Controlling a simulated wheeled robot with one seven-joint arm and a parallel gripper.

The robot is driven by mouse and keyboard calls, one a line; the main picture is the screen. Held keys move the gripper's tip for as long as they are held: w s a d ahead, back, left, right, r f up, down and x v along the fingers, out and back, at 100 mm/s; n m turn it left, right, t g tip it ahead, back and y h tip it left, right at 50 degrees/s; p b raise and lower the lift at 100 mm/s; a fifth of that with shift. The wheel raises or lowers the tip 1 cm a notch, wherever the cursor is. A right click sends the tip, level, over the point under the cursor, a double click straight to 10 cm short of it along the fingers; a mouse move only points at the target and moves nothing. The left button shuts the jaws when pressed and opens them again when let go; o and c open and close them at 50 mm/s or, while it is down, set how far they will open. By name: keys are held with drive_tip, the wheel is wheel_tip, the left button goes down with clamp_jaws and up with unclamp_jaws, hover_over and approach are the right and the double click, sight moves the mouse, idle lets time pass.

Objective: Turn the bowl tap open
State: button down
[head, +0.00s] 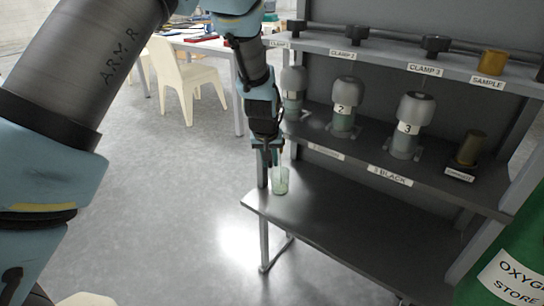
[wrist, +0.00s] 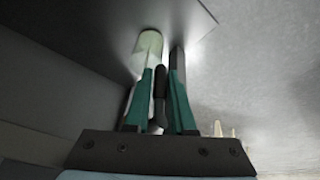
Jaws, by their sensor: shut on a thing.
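My gripper (head: 268,152) points down at the left end of the rack, just above the lower shelf. In the wrist view its green fingers (wrist: 161,82) are shut on a slim dark handle (wrist: 160,92) standing between them. I cannot tell for sure whether this handle is the bowl tap. A small pale-green translucent cup (head: 280,182) stands on the lower shelf, just below and right of the fingers. A pale cylinder, probably this cup, shows beyond the fingertips in the wrist view (wrist: 150,42). No bowl can be made out.
The lower shelf (head: 370,235) is bare right of the cup. Above it, grey-capped bottles 2 (head: 344,108) and 3 (head: 405,128) stand on the middle shelf. A brown cylinder (head: 471,148) is farther right. A green oxygen container (head: 505,270) stands at lower right.

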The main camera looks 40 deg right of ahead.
drive_tip(key=shift+w+a+t, duration=0.1)
drive_tip(key=shift+w+t, duration=0.1)
drive_tip(key=shift+t, duration=0.3)
drive_tip(key=c, duration=1)
unclamp_jaws()
drive_tip(key=shift+f, duration=0.1)
drive_tip(key=shift+c, duration=0.2)
drive_tip(key=shift+s+r, duration=0.1)
drive_tip(key=shift+r, duration=0.3)
drive_tip(key=v, duration=1)
drive_tip(key=shift+r, duration=0.1)
